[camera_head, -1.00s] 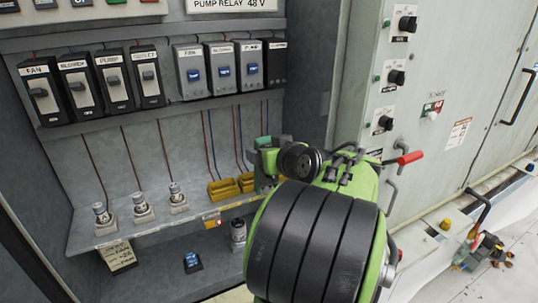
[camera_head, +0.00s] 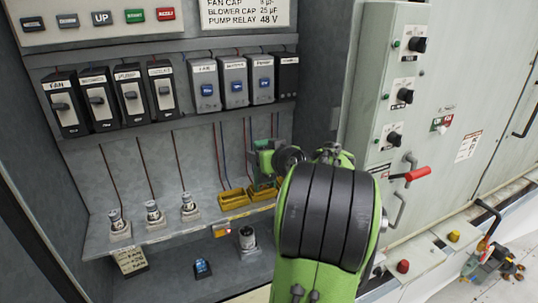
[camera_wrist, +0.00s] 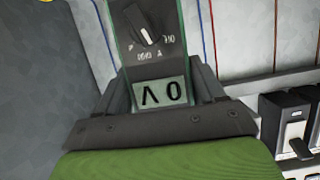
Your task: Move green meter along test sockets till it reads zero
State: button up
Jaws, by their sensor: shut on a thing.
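The green meter (camera_head: 263,162) is in my gripper (camera_head: 277,156), upright at the lower shelf of the cabinet. In the wrist view the meter (camera_wrist: 148,62) sits between the two dark jaws of my gripper (camera_wrist: 158,82), which are shut on it. Its display appears upside down and reads 0 V. Its dial knob is above the display there. The yellow test sockets (camera_head: 233,198) stand on the shelf edge. The meter's lower end is at or just above the right visible socket (camera_head: 262,192). My arm hides whatever is further right, and contact is unclear.
Three fuse-like posts (camera_head: 154,213) stand on the shelf to the left. Black breakers (camera_head: 100,100) and grey relays (camera_head: 235,82) line the shelf above. A small blue-and-black item (camera_head: 202,268) lies below. A red-handled lever (camera_head: 412,174) sticks out at the right.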

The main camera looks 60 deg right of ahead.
jog(key=f+b, duration=0.1)
jog(key=w+d+f+b, duration=0.1)
jog(key=w+f+b, duration=0.1)
jog(key=f, duration=0.1)
jog(key=shift+w+d, duration=0.25)
dwell(0.5)
jog(key=shift+r, duration=0.1)
dwell(0.4)
jog(key=shift+s+b, duration=0.1)
jog(key=shift+b, duration=0.4)
dwell(0.6)
jog(key=o, duration=1.6)
jog(key=shift+f, duration=0.2)
jog(key=b+v, duration=0.1)
jog(key=v, duration=1.4)
jog(key=shift+s+a+b, duration=0.2)
jog(key=shift+s+b, duration=0.15)
jog(key=shift+b, duration=0.05)
jog(key=shift+r, duration=0.1)
